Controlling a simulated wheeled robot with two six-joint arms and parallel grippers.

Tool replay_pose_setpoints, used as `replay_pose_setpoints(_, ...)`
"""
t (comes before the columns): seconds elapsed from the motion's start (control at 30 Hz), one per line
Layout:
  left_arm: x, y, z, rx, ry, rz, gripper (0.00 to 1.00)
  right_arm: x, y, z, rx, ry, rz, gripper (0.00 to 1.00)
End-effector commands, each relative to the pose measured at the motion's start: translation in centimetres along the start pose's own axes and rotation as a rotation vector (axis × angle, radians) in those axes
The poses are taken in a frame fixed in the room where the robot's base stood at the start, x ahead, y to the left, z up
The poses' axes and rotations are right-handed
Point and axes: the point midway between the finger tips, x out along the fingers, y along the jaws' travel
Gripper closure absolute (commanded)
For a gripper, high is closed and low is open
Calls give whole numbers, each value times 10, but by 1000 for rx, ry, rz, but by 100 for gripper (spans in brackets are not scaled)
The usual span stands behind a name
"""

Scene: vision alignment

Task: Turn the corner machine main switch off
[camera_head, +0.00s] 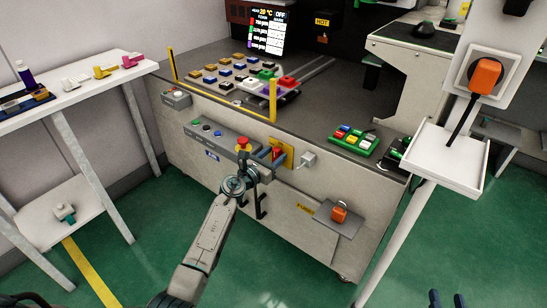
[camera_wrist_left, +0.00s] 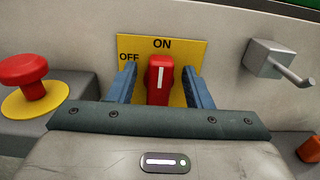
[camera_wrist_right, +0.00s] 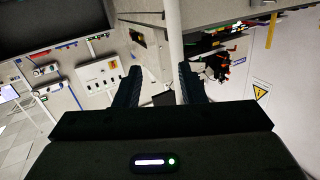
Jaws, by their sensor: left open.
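The main switch is a red rotary handle (camera_wrist_left: 160,80) on a yellow plate (camera_wrist_left: 192,52) marked ON at the top and OFF at the upper left. Its white line stands upright, under ON. In the head view the switch (camera_head: 278,152) is on the front of the corner machine (camera_head: 230,175). My left gripper (camera_wrist_left: 160,90) is open, with one blue finger on each side of the handle. A gap shows between each finger and the handle. My right gripper (camera_head: 447,300) is at the bottom right of the head view. In the right wrist view it is open and empty (camera_wrist_right: 158,88).
A red emergency button (camera_wrist_left: 22,72) on a yellow disc is just left of the switch. A grey box with a metal lever (camera_wrist_left: 272,60) is to its right. A white post with a tray (camera_head: 437,158) stands to the right. Green floor is clear in front.

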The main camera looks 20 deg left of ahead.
Motion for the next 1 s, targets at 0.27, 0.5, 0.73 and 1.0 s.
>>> replay_pose_setpoints(0.27,2,0,0,0,1,0,55,1,0,-4,-3,19,0,64)
replay_pose_setpoints(0.5,2,0,0,0,1,0,92,1,0,-4,-2,18,0,64)
replay_pose_setpoints(0.73,2,0,0,-7,1,0,99,1,0,-4,-1,13,0,64)
replay_pose_setpoints(1.0,2,2,2,-98,2,1,99,-16,-3,37,28,-206,-1,64)
